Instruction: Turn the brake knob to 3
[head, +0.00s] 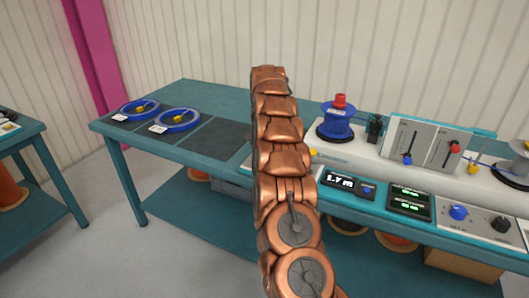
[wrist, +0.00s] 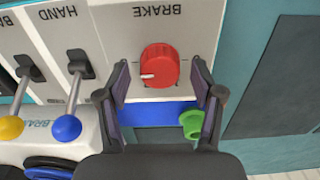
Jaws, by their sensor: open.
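The red brake knob (wrist: 160,66) sits on a light grey panel (wrist: 110,20) under the word BRAKE, which appears upside down in the wrist view. A white mark on the knob points left in that view. No numbers around the knob can be read. My gripper (wrist: 161,78) is open, with one finger on each side of the knob and visible gaps between them. Whether the fingers reach down to the knob's height I cannot tell. In the head view my arm covers this area, and neither the gripper nor the brake knob can be made out.
In the wrist view, a blue lever (wrist: 67,127) and a yellow lever (wrist: 12,126) stand left of the gripper. A green part (wrist: 192,123) is close by the right finger. In the head view, a blue reel (head: 337,122) and a lever panel (head: 428,140) stand right of my arm.

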